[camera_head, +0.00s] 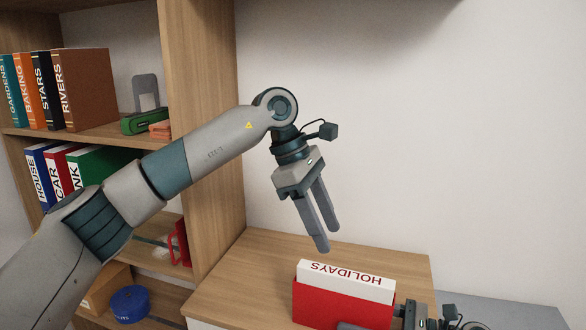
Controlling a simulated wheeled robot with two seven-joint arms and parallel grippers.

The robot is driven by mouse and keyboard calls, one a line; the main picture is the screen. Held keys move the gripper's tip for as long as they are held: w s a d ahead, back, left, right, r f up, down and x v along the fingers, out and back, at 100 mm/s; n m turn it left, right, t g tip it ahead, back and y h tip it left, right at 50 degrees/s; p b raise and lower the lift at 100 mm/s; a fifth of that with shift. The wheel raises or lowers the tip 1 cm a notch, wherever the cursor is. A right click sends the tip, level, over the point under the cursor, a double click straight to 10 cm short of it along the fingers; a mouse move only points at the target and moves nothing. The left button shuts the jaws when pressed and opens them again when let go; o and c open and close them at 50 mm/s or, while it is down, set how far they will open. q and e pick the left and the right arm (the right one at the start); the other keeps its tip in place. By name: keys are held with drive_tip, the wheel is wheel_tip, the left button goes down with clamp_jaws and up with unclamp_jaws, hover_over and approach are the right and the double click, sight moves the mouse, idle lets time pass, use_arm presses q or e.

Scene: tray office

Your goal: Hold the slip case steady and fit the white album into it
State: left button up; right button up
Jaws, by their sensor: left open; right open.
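The red slip case (328,306) stands on the wooden desk top at the bottom of the view. The white album (345,281), with HOLIDAYS upside down on it, shows as a strip above the case's upper edge and appears to sit mostly inside it. My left gripper (327,237) is open and empty, pointing down above and behind the album, apart from it. My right gripper (352,326) comes in low from the right, and a dark finger lies in front of the case's lower part. It is open; its other finger is hidden, and contact is unclear.
The wooden desk top (240,280) is clear left of the case. A shelf unit at left holds several upright books (85,90), a green stapler-like object (145,122) and a blue round item (130,303). A grey surface (500,312) lies at right.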

drive_tip(key=v, duration=1.2)
drive_tip(key=shift+f, duration=0.1)
